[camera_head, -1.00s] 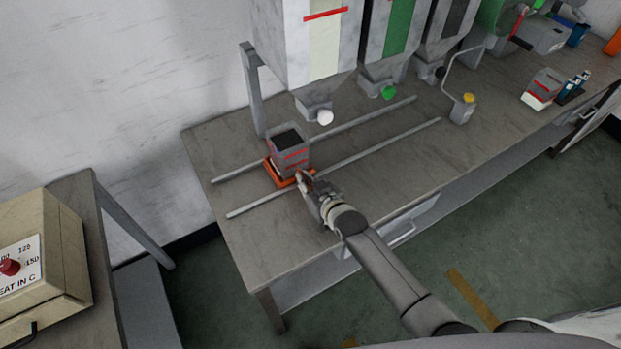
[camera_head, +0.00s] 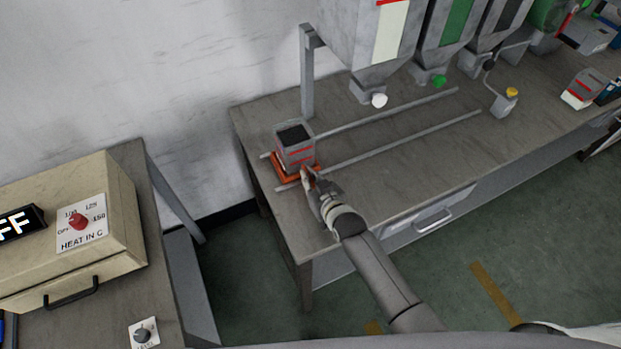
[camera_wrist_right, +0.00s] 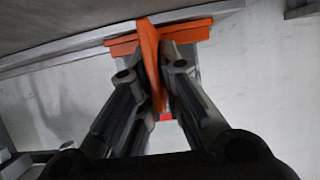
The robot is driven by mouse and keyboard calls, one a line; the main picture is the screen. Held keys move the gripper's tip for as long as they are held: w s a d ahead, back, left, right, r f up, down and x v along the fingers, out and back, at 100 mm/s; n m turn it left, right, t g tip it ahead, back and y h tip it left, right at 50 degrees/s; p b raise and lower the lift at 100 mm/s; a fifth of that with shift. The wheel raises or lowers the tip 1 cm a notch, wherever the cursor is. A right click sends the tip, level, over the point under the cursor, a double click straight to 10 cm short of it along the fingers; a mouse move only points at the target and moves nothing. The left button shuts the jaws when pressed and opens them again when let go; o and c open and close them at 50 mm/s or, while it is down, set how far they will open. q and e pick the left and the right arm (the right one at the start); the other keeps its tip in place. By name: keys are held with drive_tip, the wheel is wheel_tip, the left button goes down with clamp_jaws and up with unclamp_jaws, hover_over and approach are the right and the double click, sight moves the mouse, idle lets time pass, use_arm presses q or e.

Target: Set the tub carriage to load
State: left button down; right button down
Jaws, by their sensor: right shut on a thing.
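The orange tub carriage (camera_head: 287,177) sits on two rails (camera_head: 385,149), near their left end. A grey tub (camera_head: 296,151) with red lines and a dark inside stands upright on it. My right gripper (camera_head: 309,176) is at the carriage's front side, shut on its upright orange handle (camera_wrist_right: 149,50). In the right wrist view the handle stands between the two dark fingers, with the carriage's orange edge behind it. The fingers partly hide the carriage and tub there. My left gripper is not in view.
Several hoppers hang over the bench, the nearest with a white knob (camera_head: 379,100), another with a green one (camera_head: 438,81). The rails are clear right of the carriage. A beige heater box (camera_head: 70,235) stands on a separate table at left.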

drive_tip(key=shift+s+a+f, duration=0.1)
drive_tip(key=shift+s+a, duration=0.05)
drive_tip(key=shift+a, duration=0.05)
drive_tip(key=c, duration=1.7)
unclamp_jaws()
drive_tip(key=shift+c, duration=0.2)
drive_tip(key=shift+o, duration=0.7)
drive_tip(key=shift+a, duration=0.1)
drive_tip(key=v, duration=1.2)
